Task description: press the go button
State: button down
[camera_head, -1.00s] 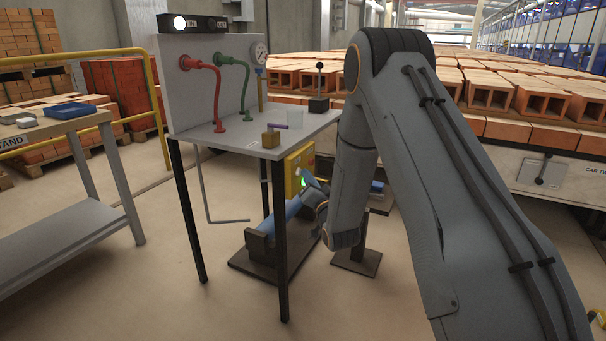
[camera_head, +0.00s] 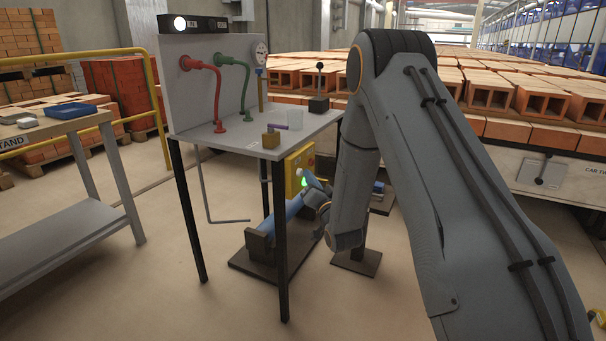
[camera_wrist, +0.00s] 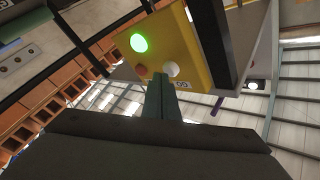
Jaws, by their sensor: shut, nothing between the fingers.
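A yellow control box (camera_head: 295,172) hangs under the right end of the grey table. In the wrist view the box (camera_wrist: 190,45) carries a glowing green button (camera_wrist: 139,43), a red button (camera_wrist: 141,70) and a white button (camera_wrist: 171,69). The green button (camera_head: 304,182) also shows lit in the head view. My gripper (camera_wrist: 160,82) is shut and empty, its fingers pointing at the box face near the red and white buttons. I cannot tell whether the tips touch it. In the head view, my gripper (camera_head: 313,181) is close to the box's lower right, partly hidden by my arm.
A blue cylinder (camera_head: 282,215) lies just below the box. Dark table legs stand close to the left.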

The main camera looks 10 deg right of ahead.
jog(key=s+d+p, duration=0.1)
jog(key=s+d, duration=0.2)
jog(key=d, duration=0.2)
jog(key=shift+s+p, duration=0.25)
jog(key=shift+p, duration=0.1)
jog(key=shift+a, duration=0.1)
jog(key=s+a+r+n+g+h, duration=0.1)
jog(key=s+a+r+n+g, duration=0.3)
jog(key=s+a+g, duration=0.55)
jog(key=s+a+r+n+g, duration=0.1)
jog(key=s+r+n+g, duration=0.15)
jog(key=s, duration=0.95)
jog(key=s+r+n+g+h, duration=0.1)
jog(key=s+g, duration=0.3)
jog(key=s, duration=0.8)
jog(key=s+a+r+n+g, duration=0.1)
jog(key=s+g, duration=0.2)
jog(key=s, duration=1)
jog(key=d+r+m+h+p, duration=0.1)
jog(key=d+r+m+p, duration=0.2)
jog(key=d+r+p, duration=0.6)
jog(key=shift+w+d+r+p, duration=0.35)
jog(key=shift+r+p, duration=0.35)
jog(key=shift+p, duration=4.4)
